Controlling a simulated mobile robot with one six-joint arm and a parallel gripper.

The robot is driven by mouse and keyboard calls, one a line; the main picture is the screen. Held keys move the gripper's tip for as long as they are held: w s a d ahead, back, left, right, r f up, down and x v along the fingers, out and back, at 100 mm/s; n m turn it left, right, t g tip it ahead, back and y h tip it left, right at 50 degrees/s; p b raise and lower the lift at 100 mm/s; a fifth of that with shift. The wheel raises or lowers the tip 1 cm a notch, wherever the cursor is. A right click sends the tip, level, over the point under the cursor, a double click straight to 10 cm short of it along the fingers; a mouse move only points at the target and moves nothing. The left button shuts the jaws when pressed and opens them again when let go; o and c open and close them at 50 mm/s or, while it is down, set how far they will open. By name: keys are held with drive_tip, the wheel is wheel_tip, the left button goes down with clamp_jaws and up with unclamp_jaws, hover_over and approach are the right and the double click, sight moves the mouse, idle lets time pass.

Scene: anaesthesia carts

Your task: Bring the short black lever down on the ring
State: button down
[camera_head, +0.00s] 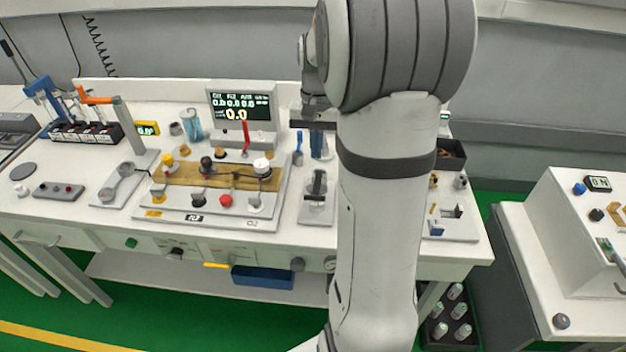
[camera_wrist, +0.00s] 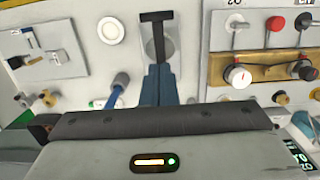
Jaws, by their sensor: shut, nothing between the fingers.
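The short black lever (camera_head: 318,184) has a T-shaped head and stands on a small light plate (camera_head: 314,213) on the cart top. In the wrist view the lever (camera_wrist: 157,36) shows above my fingertips, with a pale rounded ring (camera_wrist: 147,50) around its lower part. My gripper (camera_head: 317,152) points down behind the lever in the head view. Its blue fingers (camera_wrist: 158,84) are together and empty. The fingertips appear close to the lever's lower end; I cannot tell whether they touch it. The gripper body hides what lies below in the wrist view.
A blue-handled part (camera_head: 298,150) stands just left of my gripper. A panel with a brass-coloured plate (camera_head: 182,174) and several knobs lies to the left, with a display (camera_head: 241,104) behind it. My arm hides part of the cart's right side, where a small plate (camera_head: 463,228) shows.

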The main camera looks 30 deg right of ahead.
hover_over(314, 195)
drive_tip(key=w+d, duration=0.2)
drive_tip(key=w, duration=0.1)
drive_tip(key=f, duration=0.5)
drive_tip(key=shift+s+a+f, duration=0.1)
drive_tip(key=shift+s+f, duration=0.1)
drive_tip(key=shift+s, duration=0.05)
drive_tip(key=shift+s+a+f+p, duration=0.4)
drive_tip(key=shift+s+a+f, duration=0.1)
drive_tip(key=shift+s+f, duration=0.2)
drive_tip(key=shift+s+a+f, duration=0.25)
drive_tip(key=shift+s+f, duration=0.1)
drive_tip(key=shift+s, duration=0.05)
